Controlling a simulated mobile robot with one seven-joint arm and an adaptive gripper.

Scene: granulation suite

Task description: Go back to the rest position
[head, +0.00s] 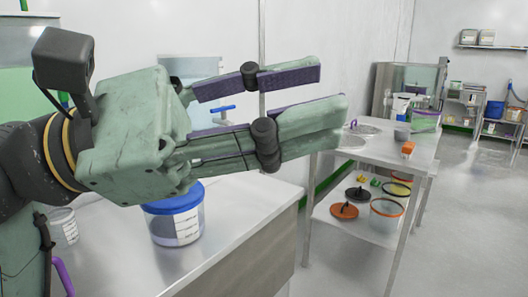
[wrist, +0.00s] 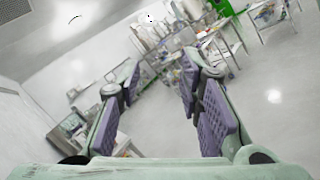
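My gripper (head: 330,88) is raised in the head view and points to the right, above the near steel counter. Its two green fingers with purple pads are apart, and nothing is between them. It also shows in the wrist view (wrist: 160,75), with both fingers spread and the room visible between them. It touches nothing that I can see.
A blue-lidded tub (head: 175,215) and a clear beaker (head: 63,226) stand on the near counter (head: 235,235). A steel table (head: 385,150) with a lower shelf of lids and tubs stands to the right. Shelving stands at the back right. The floor (head: 470,220) at right is clear.

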